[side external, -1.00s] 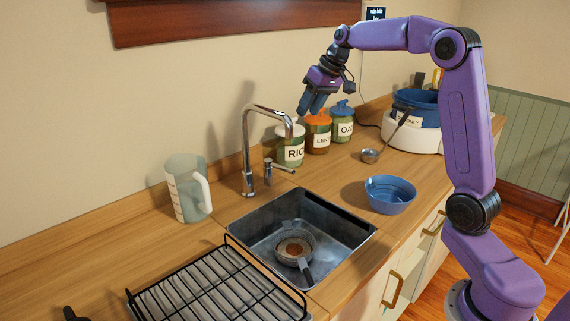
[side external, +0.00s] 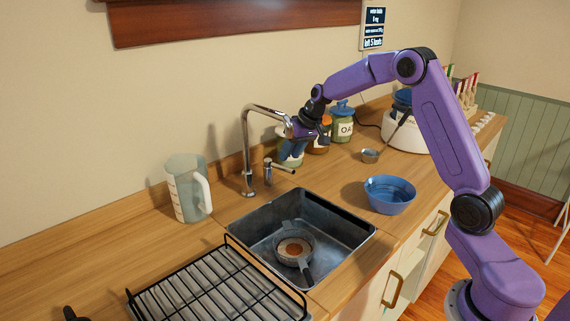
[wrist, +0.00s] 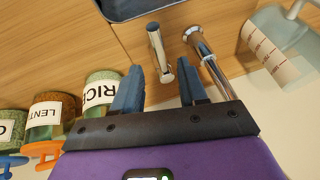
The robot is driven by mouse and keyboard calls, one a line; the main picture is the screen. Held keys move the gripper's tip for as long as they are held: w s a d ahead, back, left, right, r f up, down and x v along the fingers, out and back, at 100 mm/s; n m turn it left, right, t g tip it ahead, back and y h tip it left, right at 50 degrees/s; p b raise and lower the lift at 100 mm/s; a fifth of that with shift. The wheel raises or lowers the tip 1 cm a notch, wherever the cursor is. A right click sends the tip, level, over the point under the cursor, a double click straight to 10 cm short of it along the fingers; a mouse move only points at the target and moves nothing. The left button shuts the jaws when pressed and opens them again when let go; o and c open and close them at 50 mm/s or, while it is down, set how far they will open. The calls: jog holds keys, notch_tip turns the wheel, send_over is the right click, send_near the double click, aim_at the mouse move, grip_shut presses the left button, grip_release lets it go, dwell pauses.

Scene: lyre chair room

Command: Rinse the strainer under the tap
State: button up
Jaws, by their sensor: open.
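The strainer (side external: 293,247) sits in the grey sink basin (side external: 348,224), with brown residue in its bowl and its dark handle toward the front. The chrome tap (side external: 247,150) stands behind the sink, its spout arching to the right; it also shows in the wrist view (wrist: 207,57). Its side lever (side external: 283,168) points right. My gripper (side external: 289,152) is open and empty, close above the lever and near the spout end. In the wrist view, the lever (wrist: 157,45) appears between my fingertips (wrist: 160,75); contact cannot be told. No water stream is visible.
Labelled jars stand right of the tap, the rice jar (wrist: 101,92) close by my gripper. A measuring jug (side external: 184,190) stands left. A blue bowl (side external: 389,195), small metal cup (side external: 370,156) and white appliance (side external: 405,133) are right. A black rack (side external: 215,285) lies in front.

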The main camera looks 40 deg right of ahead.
aim_at(280, 167)
jog(key=shift+x, duration=2.55)
grip_shut()
